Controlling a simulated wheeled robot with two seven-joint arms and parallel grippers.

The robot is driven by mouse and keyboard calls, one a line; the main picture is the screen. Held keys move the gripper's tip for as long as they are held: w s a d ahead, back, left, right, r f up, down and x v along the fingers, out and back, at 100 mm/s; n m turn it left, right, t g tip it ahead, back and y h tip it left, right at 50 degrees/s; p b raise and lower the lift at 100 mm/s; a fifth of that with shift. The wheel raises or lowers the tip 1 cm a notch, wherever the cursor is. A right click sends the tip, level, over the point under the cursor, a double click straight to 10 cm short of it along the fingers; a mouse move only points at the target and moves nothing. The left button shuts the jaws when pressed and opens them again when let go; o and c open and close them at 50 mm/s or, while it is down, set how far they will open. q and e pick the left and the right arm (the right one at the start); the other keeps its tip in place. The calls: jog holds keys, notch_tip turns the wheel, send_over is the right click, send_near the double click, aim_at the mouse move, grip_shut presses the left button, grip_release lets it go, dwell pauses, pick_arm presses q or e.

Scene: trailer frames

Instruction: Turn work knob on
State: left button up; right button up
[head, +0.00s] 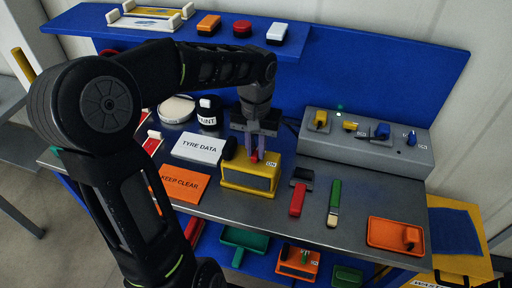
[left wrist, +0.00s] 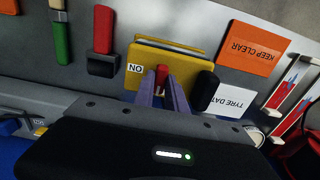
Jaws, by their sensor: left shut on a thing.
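A yellow box (head: 247,182) with a dark front panel and an "ON" label stands on the grey bench, and it also shows in the left wrist view (left wrist: 150,55). A small red knob (left wrist: 162,71) sits on top of the box. My left gripper (head: 256,155) comes down from above, with its two fingers on either side of the red knob, shut on it. The fingers partly hide the knob in the head view. A black round part (left wrist: 205,90) sits at one end of the box. My right gripper is not in view.
A grey switch panel (head: 350,152) with several yellow and blue switches stands at the back right. A red-handled scraper (head: 298,199), a green brush (head: 334,200) and an orange tray (head: 380,237) lie to the right. "TYRE DATA" (head: 197,148) and "KEEP CLEAR" (head: 183,184) cards lie left.

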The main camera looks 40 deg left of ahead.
pick_arm(q)
grip_shut()
jog(key=shift+m, duration=0.4)
jog(key=m, duration=0.2)
jog(key=shift+m, duration=0.3)
jog(key=m, duration=0.5)
jog(key=shift+p, duration=0.4)
jog(key=m, duration=0.4)
jog(key=shift+m, duration=0.4)
jog(key=m+p, duration=0.1)
jog(key=m, duration=0.3)
jog(key=shift+m, duration=0.4)
